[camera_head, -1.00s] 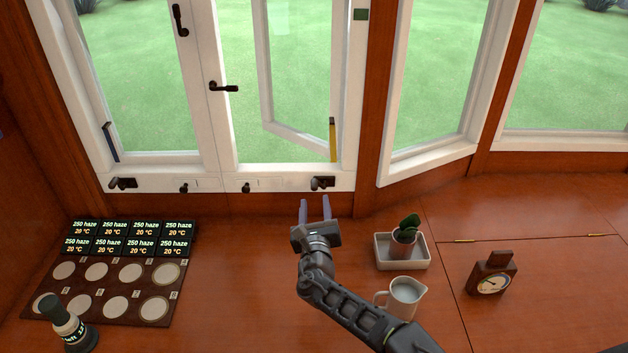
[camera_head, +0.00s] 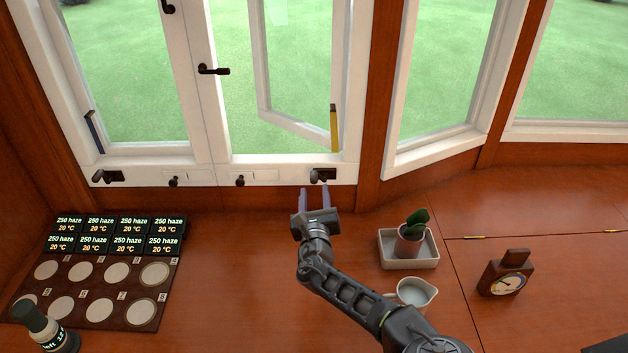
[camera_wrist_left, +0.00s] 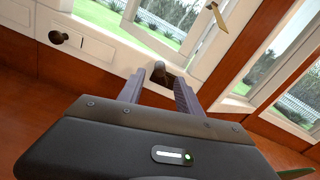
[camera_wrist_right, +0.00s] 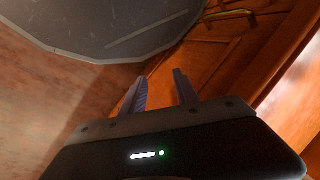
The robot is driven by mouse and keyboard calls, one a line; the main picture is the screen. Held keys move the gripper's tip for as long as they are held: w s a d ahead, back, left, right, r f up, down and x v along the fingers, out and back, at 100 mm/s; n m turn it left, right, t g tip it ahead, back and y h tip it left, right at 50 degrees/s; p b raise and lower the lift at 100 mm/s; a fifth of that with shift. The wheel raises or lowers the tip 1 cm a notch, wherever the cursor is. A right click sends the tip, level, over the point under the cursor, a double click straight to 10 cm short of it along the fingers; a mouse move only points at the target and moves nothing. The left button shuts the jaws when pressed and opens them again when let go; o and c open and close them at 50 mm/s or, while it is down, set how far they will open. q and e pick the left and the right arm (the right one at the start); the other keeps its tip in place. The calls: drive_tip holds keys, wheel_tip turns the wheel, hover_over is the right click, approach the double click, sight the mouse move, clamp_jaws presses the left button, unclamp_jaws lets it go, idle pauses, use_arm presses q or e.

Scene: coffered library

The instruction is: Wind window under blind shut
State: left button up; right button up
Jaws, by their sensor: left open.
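The middle window's sash (camera_head: 290,125) stands swung outward, open, with a yellow strip (camera_head: 334,128) at its lower right. A dark winder crank (camera_head: 322,175) sits on the white sill below it. My left gripper (camera_head: 315,190) is open and empty just in front of this crank, its fingertips pointing at it. In the left wrist view the crank (camera_wrist_left: 165,72) appears beyond and between the two fingers; contact cannot be made out. My right gripper (camera_wrist_right: 158,82) shows only in its wrist view, open and empty, near wooden panels. No blind is in view.
Another crank (camera_head: 107,176) and small knobs (camera_head: 240,180) line the sill to the left. A panel of discs (camera_head: 85,290) lies left.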

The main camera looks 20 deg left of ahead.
sight(314, 183)
use_arm(q)
drive_tip(key=x, duration=0.6)
drive_tip(key=shift+w+a, duration=0.1)
clamp_jaws()
idle(0.3)
